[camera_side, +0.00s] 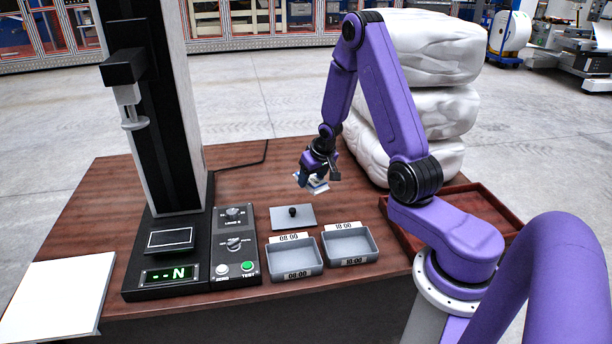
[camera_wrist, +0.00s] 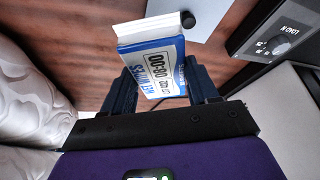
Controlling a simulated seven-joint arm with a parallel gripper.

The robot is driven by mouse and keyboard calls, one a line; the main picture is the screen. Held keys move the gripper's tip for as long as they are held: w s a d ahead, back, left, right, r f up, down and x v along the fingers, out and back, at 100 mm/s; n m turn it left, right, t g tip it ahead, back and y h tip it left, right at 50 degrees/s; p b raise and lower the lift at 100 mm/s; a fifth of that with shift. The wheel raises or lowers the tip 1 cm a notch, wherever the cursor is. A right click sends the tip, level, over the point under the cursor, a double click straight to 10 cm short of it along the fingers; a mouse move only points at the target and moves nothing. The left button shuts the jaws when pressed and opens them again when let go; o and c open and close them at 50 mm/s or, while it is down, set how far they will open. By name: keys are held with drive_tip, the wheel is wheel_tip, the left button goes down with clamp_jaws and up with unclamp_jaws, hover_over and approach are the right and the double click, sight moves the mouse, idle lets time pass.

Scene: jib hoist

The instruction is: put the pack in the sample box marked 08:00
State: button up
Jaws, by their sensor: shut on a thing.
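My gripper (camera_side: 318,176) is shut on a small blue and white pack (camera_side: 314,186), held above the table. In the wrist view the pack (camera_wrist: 153,66) sits between the two dark fingers (camera_wrist: 162,90); its label reads wet wipes with a time that looks like 00:00 or 08:00. The sample box marked 08:00 (camera_side: 293,270) is a grey open tray near the table's front edge. A similar box (camera_side: 350,258), marked 18:00 or 10:00, stands to its right. The pack is behind and above the boxes, not over either.
A grey plate with a black knob (camera_side: 292,216) lies behind the 08:00 box. A control panel (camera_side: 236,246) and a tall test machine (camera_side: 168,240) stand to the left. A red-brown tray (camera_side: 484,203) and stacked white bags (camera_side: 428,110) are to the right.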

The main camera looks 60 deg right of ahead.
drive_tip(key=shift+s+a+r, duration=0.25)
drive_tip(key=shift+s+a, duration=0.05)
drive_tip(key=shift+s, duration=0.2)
drive_tip(key=a+f+n+y, duration=0.2)
drive_tip(key=a+n, duration=0.4)
drive_tip(key=a, duration=0.3)
drive_tip(key=n+y, duration=0.3)
drive_tip(key=n, duration=0.5)
hover_over(290, 264)
drive_tip(key=s+d, duration=0.1)
wheel_tip(290, 264, down, 3)
drive_tip(key=shift+g, duration=0.4)
drive_tip(key=shift+d+f, duration=0.1)
drive_tip(key=shift+f, duration=3.45)
drive_tip(key=shift+f, duration=0.15)
drive_tip(key=o, duration=0.9)
